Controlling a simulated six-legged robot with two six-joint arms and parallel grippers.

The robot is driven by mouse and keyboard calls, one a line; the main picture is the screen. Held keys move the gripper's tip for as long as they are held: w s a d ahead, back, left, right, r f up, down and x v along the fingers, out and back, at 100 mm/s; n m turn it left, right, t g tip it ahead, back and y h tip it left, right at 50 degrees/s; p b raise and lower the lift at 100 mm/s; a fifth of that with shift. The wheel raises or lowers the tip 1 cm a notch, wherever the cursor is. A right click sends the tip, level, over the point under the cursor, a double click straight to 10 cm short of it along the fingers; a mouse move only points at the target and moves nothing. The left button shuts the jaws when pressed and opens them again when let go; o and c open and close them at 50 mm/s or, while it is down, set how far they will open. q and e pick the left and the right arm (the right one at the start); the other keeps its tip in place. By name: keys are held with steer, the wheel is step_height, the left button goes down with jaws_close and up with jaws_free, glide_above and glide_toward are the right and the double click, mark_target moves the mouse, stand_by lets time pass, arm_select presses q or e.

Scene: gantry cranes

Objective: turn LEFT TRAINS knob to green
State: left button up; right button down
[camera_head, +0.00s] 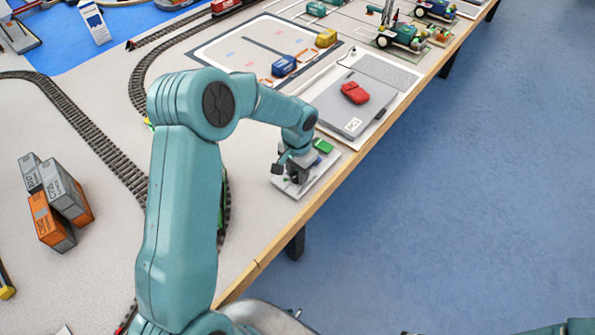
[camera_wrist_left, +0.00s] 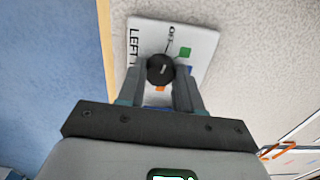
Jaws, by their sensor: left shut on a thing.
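The LEFT TRAINS control plate (camera_wrist_left: 202,42) is a light panel near the table edge, partly covered by my gripper. It also shows in the head view (camera_head: 314,182). Its round black knob (camera_wrist_left: 160,68) sits between the fingers of my left gripper (camera_wrist_left: 160,82), which is shut on it. A white mark on the knob points up, roughly toward the text at the top. In the head view my left gripper (camera_head: 292,172) reaches down onto the plate.
A grey laptop-like case (camera_head: 352,108) with a red toy car (camera_head: 354,92) lies just beyond the plate. Train tracks (camera_head: 90,135) curve along the left. Stacked containers (camera_head: 58,203) stand at left. The wooden table edge (camera_head: 345,165) runs close by, with blue floor beyond.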

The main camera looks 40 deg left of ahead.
arm_select(q)
steer(key=m, duration=0.3)
steer(key=shift+m, duration=2.1)
steer(key=o, duration=1)
steer(key=shift+o, duration=0.2)
step_height(320, 180, up, 16)
steer(key=shift+r, duration=0.25)
